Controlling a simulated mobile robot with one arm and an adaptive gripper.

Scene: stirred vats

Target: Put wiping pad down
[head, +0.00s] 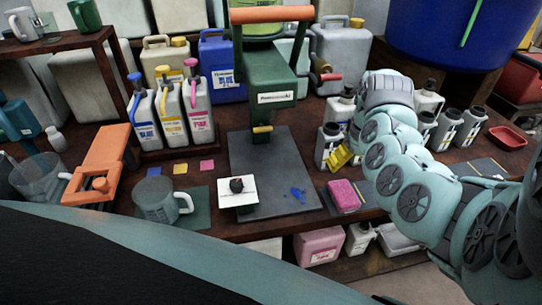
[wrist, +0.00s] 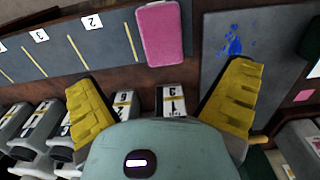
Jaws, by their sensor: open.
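The wiping pad (head: 343,195) is pink and lies flat on a dark mat near the front edge of the bench. It also shows in the wrist view (wrist: 160,33), at the top centre, beside lines on a grey strip (wrist: 70,45). My gripper (head: 341,157) has yellow fingers and is behind the pad in the head view, partly hidden by my arm. In the wrist view my gripper (wrist: 162,82) is open, its fingers spread wide, with nothing held between them. The pad lies beyond the fingertips, apart from them.
A dark grey plate (head: 262,170) with a blue smear (head: 298,195) lies left of the pad under a green press (head: 271,92). Grey bottles (head: 328,145) crowd around my gripper.

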